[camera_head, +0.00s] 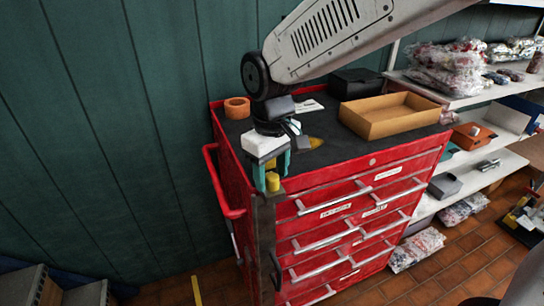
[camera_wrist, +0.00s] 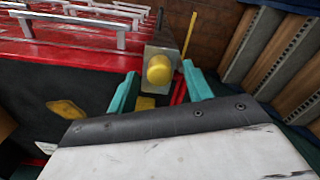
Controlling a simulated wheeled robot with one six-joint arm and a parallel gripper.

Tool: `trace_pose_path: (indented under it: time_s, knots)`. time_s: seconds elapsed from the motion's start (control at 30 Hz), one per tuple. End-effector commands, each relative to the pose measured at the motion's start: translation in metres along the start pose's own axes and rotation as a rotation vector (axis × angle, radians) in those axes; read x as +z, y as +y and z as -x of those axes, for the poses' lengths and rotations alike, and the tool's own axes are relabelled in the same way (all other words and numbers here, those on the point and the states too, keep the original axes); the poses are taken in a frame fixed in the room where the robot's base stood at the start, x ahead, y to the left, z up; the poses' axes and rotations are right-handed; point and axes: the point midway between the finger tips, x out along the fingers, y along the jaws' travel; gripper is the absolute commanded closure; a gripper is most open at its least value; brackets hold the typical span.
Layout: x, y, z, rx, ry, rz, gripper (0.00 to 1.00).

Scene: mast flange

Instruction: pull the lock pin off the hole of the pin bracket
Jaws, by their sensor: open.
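The lock pin shows as a yellow round knob (camera_head: 273,182) at the top of a dark upright post (camera_head: 266,235), which appears to be the pin bracket. In the wrist view, the yellow knob (camera_wrist: 159,69) sits at the end of the grey bracket (camera_wrist: 166,46). My gripper (camera_head: 272,175) points down over the knob with its teal fingers open. In the wrist view, the fingers of my gripper (camera_wrist: 162,80) lie on either side of the knob, with gaps showing. The pin's shank and the hole are hidden.
The post stands at the front left corner of a red tool cabinet (camera_head: 345,215) with silver handles. An open cardboard tray (camera_head: 390,115), an orange ring (camera_head: 237,107) and a black box (camera_head: 356,83) are on its top. Shelves (camera_head: 490,150) stand at right.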

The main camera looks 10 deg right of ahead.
Motion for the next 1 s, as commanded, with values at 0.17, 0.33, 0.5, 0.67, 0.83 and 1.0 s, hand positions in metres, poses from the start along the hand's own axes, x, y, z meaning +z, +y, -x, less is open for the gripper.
trace_pose_path:
  time_s: [0.17, 0.33, 0.5, 0.67, 0.83, 1.0]
  knots:
    - [0.001, 0.000, -0.009, 0.000, -0.001, 0.000, 0.49]
    - [0.000, 0.000, -0.009, 0.000, 0.000, -0.001, 0.49]
    - [0.000, 0.000, -0.009, 0.000, 0.000, -0.001, 0.80]
    - [0.000, 0.000, -0.009, 0.000, 0.000, -0.001, 0.99]
    - [0.000, 0.000, -0.004, 0.000, 0.002, -0.001, 0.99]
    - [0.000, 0.000, 0.005, 0.000, 0.002, -0.001, 0.99]
